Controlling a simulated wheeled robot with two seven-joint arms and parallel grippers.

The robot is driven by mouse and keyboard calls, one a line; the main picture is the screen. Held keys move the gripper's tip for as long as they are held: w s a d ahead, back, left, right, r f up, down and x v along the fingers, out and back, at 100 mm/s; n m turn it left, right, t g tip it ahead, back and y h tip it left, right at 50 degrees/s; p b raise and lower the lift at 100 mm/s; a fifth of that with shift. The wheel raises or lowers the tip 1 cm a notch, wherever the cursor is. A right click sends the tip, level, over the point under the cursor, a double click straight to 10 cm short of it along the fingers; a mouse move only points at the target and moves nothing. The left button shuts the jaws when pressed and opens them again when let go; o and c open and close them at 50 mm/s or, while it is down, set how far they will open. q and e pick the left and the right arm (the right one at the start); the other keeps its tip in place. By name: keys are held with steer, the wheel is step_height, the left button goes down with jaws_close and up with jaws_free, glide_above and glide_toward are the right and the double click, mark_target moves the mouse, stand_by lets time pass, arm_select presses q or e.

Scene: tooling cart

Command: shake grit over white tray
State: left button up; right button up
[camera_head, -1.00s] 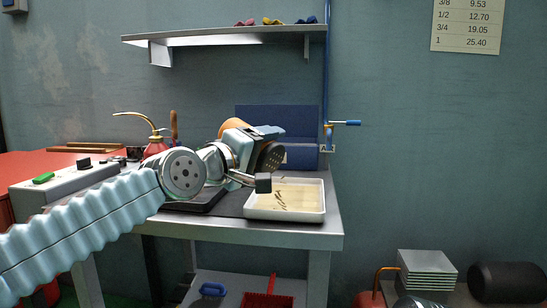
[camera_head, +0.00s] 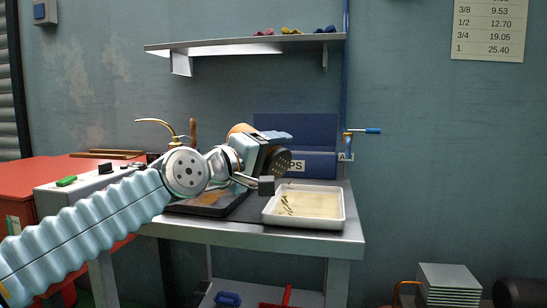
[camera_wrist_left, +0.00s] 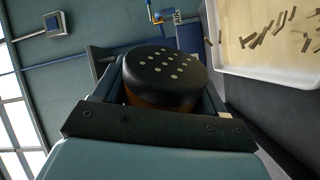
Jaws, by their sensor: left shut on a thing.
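My left gripper (camera_head: 266,152) is shut on a shaker with a black perforated cap (camera_head: 280,163) and an orange-brown body (camera_head: 240,128). It holds the shaker tilted in the air, cap facing the right, above and just left of the white tray (camera_head: 330,222). In the left wrist view the shaker's cap (camera_wrist_left: 165,72) with its pale holes sits between the fingers. The white tray (camera_wrist_left: 262,69) shows there at the upper right, with dark slivers of grit (camera_wrist_left: 262,36) on its pale bottom. My right gripper is not in view.
A dark shallow tray (camera_head: 222,211) lies on the metal bench (camera_head: 300,240), partly behind my arm. A blue bin (camera_head: 318,164) stands behind the white tray. An oil can spout (camera_head: 152,121) rises at the left. A wall shelf (camera_head: 245,43) hangs above.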

arm_select(q)
steer(key=shift+w+d+p, duration=0.2)
steer(key=shift+w+p, duration=0.3)
steer(key=shift+w, duration=0.2)
steer(key=shift+w+d+p, duration=0.25)
steer(key=shift+w+p, duration=0.2)
steer(key=shift+w, duration=0.3)
steer(key=shift+w+d+p, duration=0.2)
steer(key=shift+w+p, duration=0.3)
steer(key=shift+w, duration=0.2)
steer(key=shift+w+d+p, duration=0.2)
steer(key=shift+w+p, duration=0.35)
steer(key=shift+w, duration=0.2)
steer(key=shift+w+d+p, duration=0.25)
steer(key=shift+w+p, duration=0.3)
steer(key=shift+w, duration=0.15)
steer(key=shift+w+d+p, duration=0.2)
steer(key=shift+w+p, duration=0.35)
steer(key=shift+w, duration=0.2)
